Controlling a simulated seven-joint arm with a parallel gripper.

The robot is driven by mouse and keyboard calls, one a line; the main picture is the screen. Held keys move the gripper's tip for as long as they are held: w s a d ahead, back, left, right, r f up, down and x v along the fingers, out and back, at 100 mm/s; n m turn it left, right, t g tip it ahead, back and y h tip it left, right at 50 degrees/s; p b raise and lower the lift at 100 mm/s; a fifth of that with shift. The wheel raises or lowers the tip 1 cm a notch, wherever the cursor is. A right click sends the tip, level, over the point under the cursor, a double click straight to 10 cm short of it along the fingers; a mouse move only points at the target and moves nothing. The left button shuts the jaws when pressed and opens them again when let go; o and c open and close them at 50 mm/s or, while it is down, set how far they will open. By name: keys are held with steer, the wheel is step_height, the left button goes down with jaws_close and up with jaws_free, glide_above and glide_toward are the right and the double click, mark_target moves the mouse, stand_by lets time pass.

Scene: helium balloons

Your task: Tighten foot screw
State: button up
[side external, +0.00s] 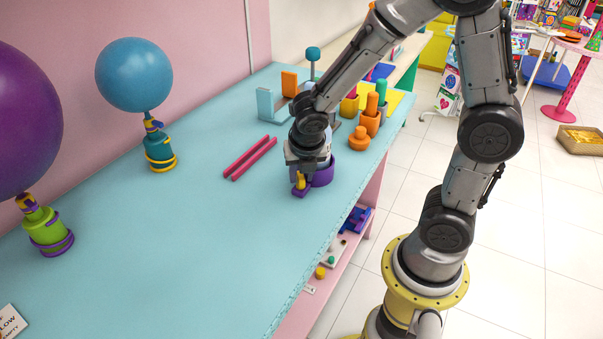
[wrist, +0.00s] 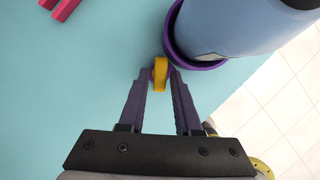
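In the side view the yellow screw (side external: 300,180) and the purple ring (side external: 323,175) stand near the table's right edge. A pale blue cylinder (wrist: 225,25) stands in the ring. My gripper (wrist: 161,76) points down at the foot, with one dark fingertip on each side of the screw. The fingertips are very close to it; whether they press on it cannot be told. In the side view my wrist covers most of the cylinder.
Two pink bars (side external: 250,158) lie left of the ring. An orange knob (side external: 359,139), cups with pegs (side external: 370,117) and a pale blue fixture (side external: 265,104) stand behind. Blue (side external: 134,75) and purple (side external: 25,120) balloons float at left. The table's front middle is clear.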

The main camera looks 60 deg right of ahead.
jaws_close()
